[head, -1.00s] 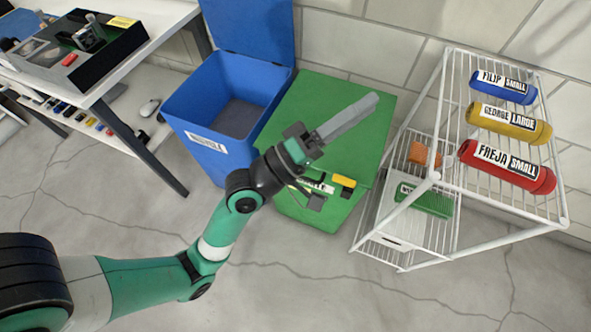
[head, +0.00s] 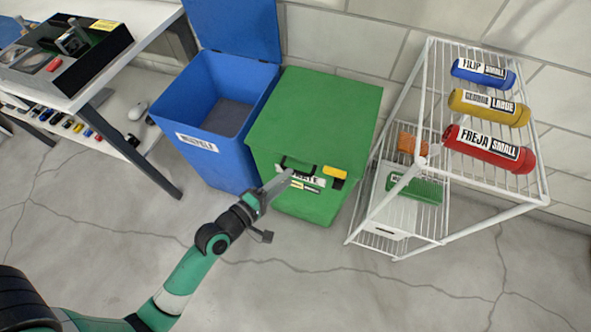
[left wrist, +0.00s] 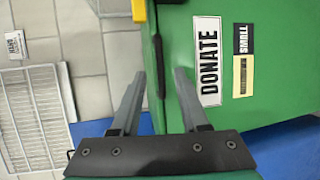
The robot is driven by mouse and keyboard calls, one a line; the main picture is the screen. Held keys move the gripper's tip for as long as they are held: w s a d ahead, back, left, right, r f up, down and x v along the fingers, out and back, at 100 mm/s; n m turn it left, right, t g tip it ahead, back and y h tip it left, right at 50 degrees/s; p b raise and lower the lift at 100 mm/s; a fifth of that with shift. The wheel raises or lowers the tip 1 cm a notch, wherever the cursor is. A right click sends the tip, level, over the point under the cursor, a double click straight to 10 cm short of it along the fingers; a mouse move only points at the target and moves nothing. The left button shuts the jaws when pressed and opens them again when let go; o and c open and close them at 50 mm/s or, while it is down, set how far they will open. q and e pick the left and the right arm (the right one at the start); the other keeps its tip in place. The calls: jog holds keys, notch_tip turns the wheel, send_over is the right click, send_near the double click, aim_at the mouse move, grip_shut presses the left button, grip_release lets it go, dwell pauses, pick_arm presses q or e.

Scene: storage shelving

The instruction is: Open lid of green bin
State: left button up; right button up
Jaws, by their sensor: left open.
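The green bin (head: 315,110) stands right of the blue bin with its green lid shut. A black handle (head: 298,162) sits on the lid's front edge, above a "DONATE" label (head: 312,178) partly hidden by my gripper. My left gripper (head: 279,184) is open at the bin's front, close to the handle. In the left wrist view, the open fingers (left wrist: 160,78) point at the lid edge, with the dark handle (left wrist: 158,62) between and just beyond the tips. Contact cannot be told. My right gripper is not in view.
The blue bin (head: 215,150) stands open on the left. A white wire rack (head: 430,100) with labelled bottles stands close on the right, and a tiled wall is behind. A table (head: 140,35) with a black tray is at the upper left. The floor in front is clear.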

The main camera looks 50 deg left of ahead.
aim_at(296, 171)
pick_arm(q)
jog(key=w, duration=0.3)
jog(key=w+f+b, duration=0.1)
jog(key=shift+w+a, duration=0.2)
jog(key=shift+w, duration=0.15)
jog(key=shift+c, duration=0.2)
grip_shut()
jog(key=shift+r, duration=0.1)
dwell(0.8)
